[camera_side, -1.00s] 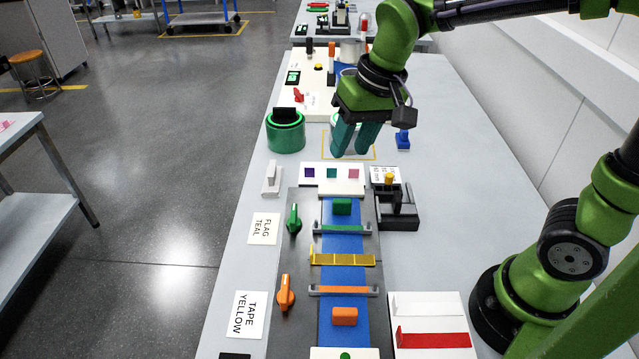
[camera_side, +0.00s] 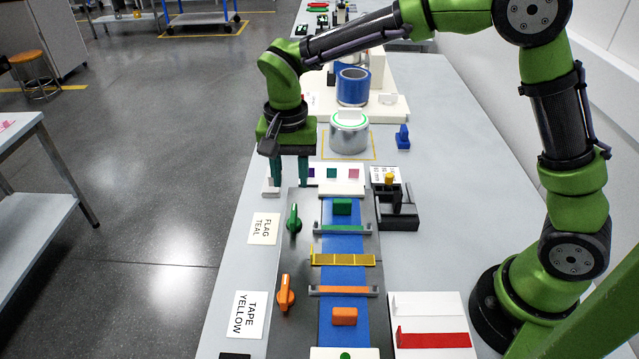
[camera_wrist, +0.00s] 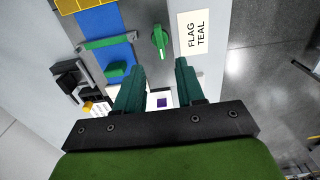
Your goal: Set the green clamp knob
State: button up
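The green clamp knob (camera_side: 294,219) sits on the dark plate left of the blue strip, its handle pointing roughly along the strip. It also shows in the wrist view (camera_wrist: 159,40), ahead of the fingers. The green clamp bar (camera_side: 345,228) crosses the blue strip (camera_side: 345,272) to the knob's right. My gripper (camera_side: 290,183) is above the bench, just beyond the knob in the side view, pointing down. In the wrist view my gripper (camera_wrist: 158,72) is open, with empty space between its teal fingers. It is apart from the knob.
An orange knob (camera_side: 286,293) and orange bar (camera_side: 343,290) lie nearer the camera. A green block (camera_side: 342,207) stands on the strip. A white plate with coloured squares (camera_side: 350,186), a FLAG TEAL card (camera_side: 263,229) and a black fixture (camera_side: 397,208) are close by.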

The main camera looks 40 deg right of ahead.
aim_at(293, 213)
notch_tip(293, 213, down, 9)
jog(key=shift+f, duration=0.2)
jog(key=shift+c, duration=0.4)
grip_shut()
